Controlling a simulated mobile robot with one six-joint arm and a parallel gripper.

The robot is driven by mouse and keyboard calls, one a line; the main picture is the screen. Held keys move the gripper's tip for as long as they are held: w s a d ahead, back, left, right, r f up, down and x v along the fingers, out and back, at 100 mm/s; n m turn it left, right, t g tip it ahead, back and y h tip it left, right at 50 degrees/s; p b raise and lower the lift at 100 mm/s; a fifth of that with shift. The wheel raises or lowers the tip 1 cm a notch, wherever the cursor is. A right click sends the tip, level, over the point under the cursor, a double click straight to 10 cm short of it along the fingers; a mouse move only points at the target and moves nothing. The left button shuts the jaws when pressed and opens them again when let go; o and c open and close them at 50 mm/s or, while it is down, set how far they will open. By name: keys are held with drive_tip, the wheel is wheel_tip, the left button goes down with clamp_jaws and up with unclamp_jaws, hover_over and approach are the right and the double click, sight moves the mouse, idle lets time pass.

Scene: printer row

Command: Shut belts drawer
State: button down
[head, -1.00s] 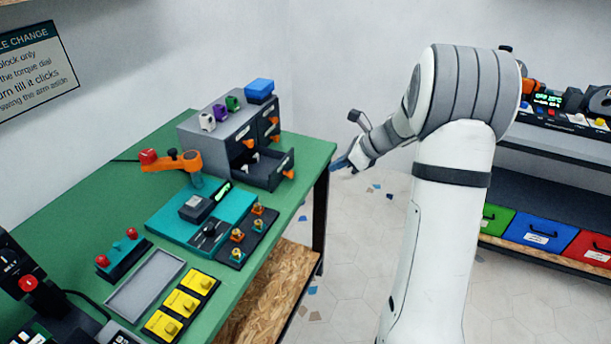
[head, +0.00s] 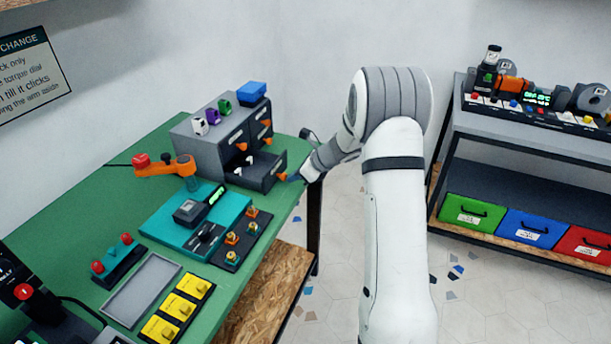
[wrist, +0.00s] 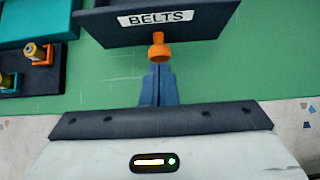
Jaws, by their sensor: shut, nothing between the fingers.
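The belts drawer (head: 254,175) stands pulled out of the lower left of the grey drawer cabinet (head: 199,147) on the green table, with light items inside. In the wrist view its dark front (wrist: 203,27) carries the label BELTS and an orange knob (wrist: 159,48). My gripper (wrist: 159,68) is shut and empty, its blue fingertips at the knob; I cannot tell whether they touch it. In the head view my gripper (head: 294,178) is just right of the drawer's front, at knob height.
Small coloured parts and a blue box (head: 252,92) sit on top of the cabinet. A teal device (head: 193,226) and a dark tray with orange-based fittings (head: 241,241) lie nearer on the table. A shelf with coloured bins (head: 538,229) stands at the right.

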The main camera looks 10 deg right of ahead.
idle(0.3)
drive_tip(key=p, duration=0.3)
approach(246, 170)
drive_tip(key=x, duration=0.5)
drive_tip(key=shift+a, duration=0.1)
drive_tip(key=shift+r, duration=0.1)
